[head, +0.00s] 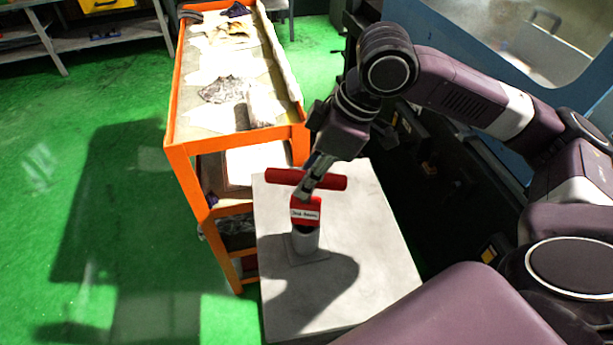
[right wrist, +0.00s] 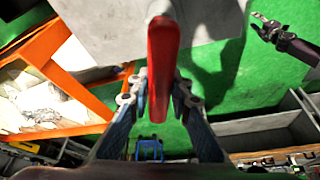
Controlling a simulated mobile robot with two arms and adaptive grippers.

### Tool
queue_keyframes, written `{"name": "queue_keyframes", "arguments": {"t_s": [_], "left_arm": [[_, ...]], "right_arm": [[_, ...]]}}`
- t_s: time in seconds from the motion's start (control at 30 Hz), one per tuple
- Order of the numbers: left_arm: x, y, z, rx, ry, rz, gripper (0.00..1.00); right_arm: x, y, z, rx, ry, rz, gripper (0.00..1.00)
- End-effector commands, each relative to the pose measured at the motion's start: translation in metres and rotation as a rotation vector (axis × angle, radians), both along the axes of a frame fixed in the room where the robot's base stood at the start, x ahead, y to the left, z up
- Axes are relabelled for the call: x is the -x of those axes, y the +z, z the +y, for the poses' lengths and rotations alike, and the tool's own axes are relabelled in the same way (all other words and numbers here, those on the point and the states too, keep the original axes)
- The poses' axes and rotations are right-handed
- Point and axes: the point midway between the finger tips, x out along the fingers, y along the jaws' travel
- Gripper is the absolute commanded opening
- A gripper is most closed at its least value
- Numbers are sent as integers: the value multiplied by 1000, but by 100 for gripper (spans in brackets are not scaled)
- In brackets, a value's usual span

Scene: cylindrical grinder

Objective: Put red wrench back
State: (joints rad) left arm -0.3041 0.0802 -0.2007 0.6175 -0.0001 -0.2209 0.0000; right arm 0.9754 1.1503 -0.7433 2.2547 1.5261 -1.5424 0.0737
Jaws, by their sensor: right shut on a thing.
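The red wrench (head: 331,183) has a red crossbar and a red block with a white label below it. My right gripper (head: 308,186) is shut on the middle of the crossbar. In the right wrist view, the red bar (right wrist: 160,60) runs between the fingers of the right gripper (right wrist: 158,92). A grey cylindrical holder (head: 305,241) on a square plate stands directly under the labelled block. I cannot tell whether the wrench is seated in it or just above it. My left gripper is outside the head view; a small dark gripper (right wrist: 268,30) shows at upper right in the wrist view, its jaws unclear.
The holder stands on a pale grey tabletop (head: 370,235) with bare room around it. An orange cart (head: 182,155) with cloths and parts on top stands just behind and left. Dark machine parts (head: 440,175) are close on the right. Green floor (head: 90,200) is open at left.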

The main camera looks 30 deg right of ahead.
Motion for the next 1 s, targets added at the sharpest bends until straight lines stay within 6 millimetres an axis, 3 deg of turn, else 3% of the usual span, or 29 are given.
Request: {"name": "queue_keyframes", "arguments": {"t_s": [0.07, 0.1, 0.23, 0.63, 1.0], "left_arm": [[-2, 0, 0, 0, 0, -2, 40], [-2, 0, 0, 1, 0, -3, 40], [-5, 0, -1, 1, 0, -7, 40], [-6, 0, -1, 1, 1, -9, 40], [-6, -5, -1, 1, 1, -9, 40]], "right_arm": [[0, -1, 0, -2, 0, -1, 0], [0, -2, 0, -1, 0, 1, 22], [0, -2, 0, -1, 0, 1, 36], [0, 6, -2, 0, -1, -3, 36], [17, 76, -24, -2, -1, -6, 36]]}}
